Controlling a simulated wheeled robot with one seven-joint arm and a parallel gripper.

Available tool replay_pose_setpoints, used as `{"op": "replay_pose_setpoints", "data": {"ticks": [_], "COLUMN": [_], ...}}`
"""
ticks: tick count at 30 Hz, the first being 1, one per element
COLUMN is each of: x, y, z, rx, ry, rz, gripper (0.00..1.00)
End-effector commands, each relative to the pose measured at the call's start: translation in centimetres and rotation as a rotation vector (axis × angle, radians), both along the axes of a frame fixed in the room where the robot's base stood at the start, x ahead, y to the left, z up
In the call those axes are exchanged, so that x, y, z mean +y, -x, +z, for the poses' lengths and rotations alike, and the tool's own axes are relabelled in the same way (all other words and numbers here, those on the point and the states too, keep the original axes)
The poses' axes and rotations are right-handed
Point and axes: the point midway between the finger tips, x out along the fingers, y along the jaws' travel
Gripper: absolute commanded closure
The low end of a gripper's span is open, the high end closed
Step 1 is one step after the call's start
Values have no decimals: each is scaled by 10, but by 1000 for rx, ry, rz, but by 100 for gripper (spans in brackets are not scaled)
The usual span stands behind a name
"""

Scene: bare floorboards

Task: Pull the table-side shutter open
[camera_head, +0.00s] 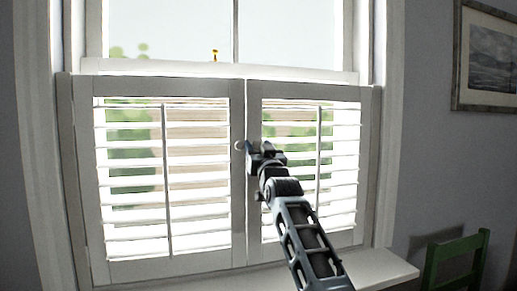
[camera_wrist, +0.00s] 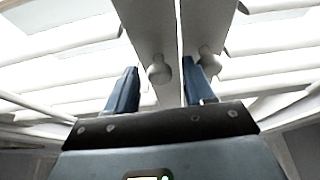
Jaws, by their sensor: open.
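The window has two white louvred shutter panels, a left one (camera_head: 238,200) and a right one (camera_head: 253,215), both closed and meeting at a narrow middle gap. No table shows, so I cannot tell which panel is table-side. A round knob (camera_head: 239,146) on the left panel shows beside my gripper (camera_head: 264,149). My gripper is open and empty, in front of the right panel's inner edge. In the wrist view, one knob (camera_wrist: 159,70) appears between the fingers (camera_wrist: 158,88), and another knob (camera_wrist: 210,62) is partly behind the right finger. Contact cannot be told.
A white windowsill (camera_head: 375,270) juts out below the shutters. A green chair (camera_head: 455,248) stands at the lower right. A framed picture (camera_head: 488,60) hangs on the right wall. A small yellow object (camera_head: 215,55) is above the left panel.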

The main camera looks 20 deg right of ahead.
Motion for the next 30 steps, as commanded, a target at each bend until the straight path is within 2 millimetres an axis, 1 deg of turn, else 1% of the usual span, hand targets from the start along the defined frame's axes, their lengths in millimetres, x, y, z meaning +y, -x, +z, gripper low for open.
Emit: {"op": "replay_pose_setpoints", "data": {"ticks": [2, 18, 30], "x": [0, 0, -1], "y": [0, 0, 1], "z": [0, 0, -1], "rx": [0, 0, 0], "ry": [0, 0, -1], "rz": [0, 0, 1], "gripper": [49, 100, 100]}}
